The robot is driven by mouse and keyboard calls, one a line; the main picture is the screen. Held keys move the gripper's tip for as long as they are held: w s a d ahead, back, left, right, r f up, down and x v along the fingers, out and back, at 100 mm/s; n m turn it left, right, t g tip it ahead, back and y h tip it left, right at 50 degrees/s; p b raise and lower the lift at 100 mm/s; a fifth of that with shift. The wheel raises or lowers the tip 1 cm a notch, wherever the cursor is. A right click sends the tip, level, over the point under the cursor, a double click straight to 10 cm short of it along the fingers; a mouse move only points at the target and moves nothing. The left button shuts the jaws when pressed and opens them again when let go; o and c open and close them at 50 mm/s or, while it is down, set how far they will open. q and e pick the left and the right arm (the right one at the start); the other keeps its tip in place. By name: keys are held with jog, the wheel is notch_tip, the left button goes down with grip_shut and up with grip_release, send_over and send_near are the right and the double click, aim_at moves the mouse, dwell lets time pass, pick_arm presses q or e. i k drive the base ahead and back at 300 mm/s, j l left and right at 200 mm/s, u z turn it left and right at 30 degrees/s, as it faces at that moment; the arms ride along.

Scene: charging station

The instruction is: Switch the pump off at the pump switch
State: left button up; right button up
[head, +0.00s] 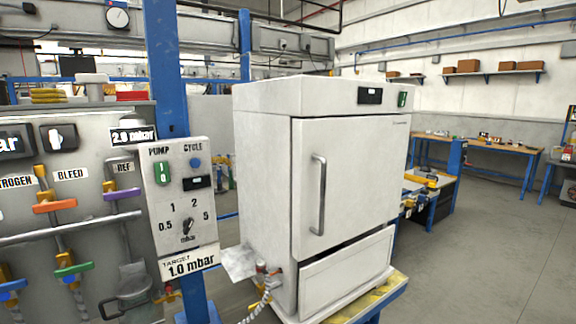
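The pump switch (163,173) is a green rocker under the word PUMP, at the upper left of a light grey control box (180,215) on a blue post. It has white marks; I cannot tell its position for certain. To its right, under CYCLE, are a blue round button (195,163) and a small dark display (197,183). Below them is a selector knob (187,229) with numbers around it. A plate (190,264) under the box reads TARGET 1.0 mbar. Neither of my grippers shows in the head view.
A white oven-like cabinet (350,180) with a tall handle stands right of the box, with its own green switch (402,99). At the left is a valve panel (80,215) with orange, purple, green and blue handles. Open floor (480,250) lies to the right.

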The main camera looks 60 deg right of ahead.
aim_at(162, 171)
jog(key=z, duration=1.05)
